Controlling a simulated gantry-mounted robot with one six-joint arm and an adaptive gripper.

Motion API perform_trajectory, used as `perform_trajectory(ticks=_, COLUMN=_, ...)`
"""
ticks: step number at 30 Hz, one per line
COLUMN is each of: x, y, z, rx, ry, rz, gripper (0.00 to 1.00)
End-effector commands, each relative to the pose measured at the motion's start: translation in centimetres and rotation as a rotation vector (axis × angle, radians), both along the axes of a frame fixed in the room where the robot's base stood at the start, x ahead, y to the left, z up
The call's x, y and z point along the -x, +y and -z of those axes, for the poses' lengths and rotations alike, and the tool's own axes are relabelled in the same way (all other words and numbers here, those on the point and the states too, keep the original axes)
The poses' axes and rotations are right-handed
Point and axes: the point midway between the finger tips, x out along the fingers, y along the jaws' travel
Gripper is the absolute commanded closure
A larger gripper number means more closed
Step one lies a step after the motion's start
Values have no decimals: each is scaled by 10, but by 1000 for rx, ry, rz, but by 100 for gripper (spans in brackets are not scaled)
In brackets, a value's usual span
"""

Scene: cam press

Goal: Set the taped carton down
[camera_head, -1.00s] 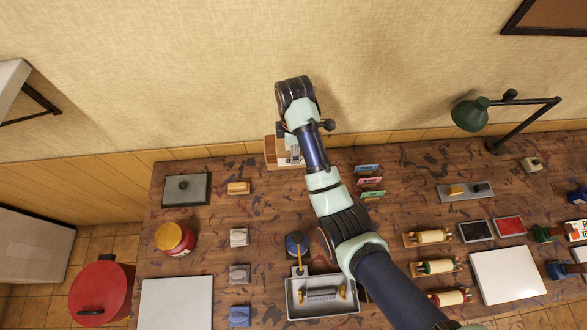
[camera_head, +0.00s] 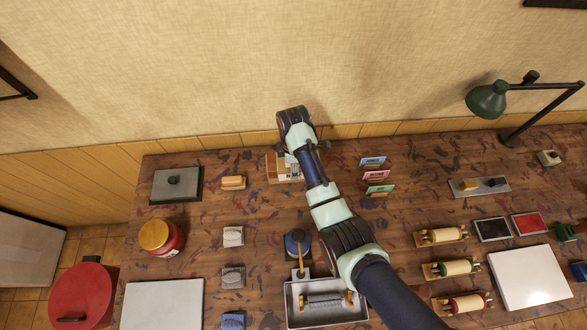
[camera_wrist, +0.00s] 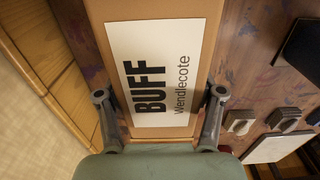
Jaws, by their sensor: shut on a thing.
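The carton is brown cardboard with a white label reading "BUFF Wendlecote". It fills the middle of the wrist view (camera_wrist: 205,15). My gripper (camera_wrist: 160,93) is shut on it, with one finger on each side of the label. In the head view the carton (camera_head: 272,168) shows only in part beneath my wrist, at the back edge of the patterned table (camera_head: 330,255), near the wall. My arm hides the fingers there. I cannot tell whether the carton's underside touches the table. No tape is clearly visible.
A tan block (camera_head: 233,182) and a dark lidded plate (camera_head: 176,184) lie left of the carton. Small coloured cards (camera_head: 377,175) stand to its right. A stamp with a wooden handle (camera_head: 298,245) and a grey tray (camera_head: 325,312) are nearer. A green lamp (camera_head: 487,100) stands right.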

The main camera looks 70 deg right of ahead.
Motion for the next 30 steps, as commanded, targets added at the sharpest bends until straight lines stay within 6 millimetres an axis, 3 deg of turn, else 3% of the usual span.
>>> perform_trajectory(ticks=3, x=0, y=0, z=21, rx=-2, ry=1, rz=0, gripper=100)
perform_trajectory(ticks=6, x=0, y=0, z=29, rx=0, ry=0, rz=0, gripper=100)
perform_trajectory(ticks=17, x=0, y=0, z=32, rx=1, ry=0, rz=0, gripper=100)
perform_trajectory(ticks=18, x=0, y=0, z=34, rx=-2, ry=1, rz=0, gripper=30)
perform_trajectory(ticks=22, x=0, y=0, z=34, rx=-2, ry=1, rz=0, gripper=8)
perform_trajectory(ticks=30, x=0, y=0, z=33, rx=-2, ry=1, rz=0, gripper=8)
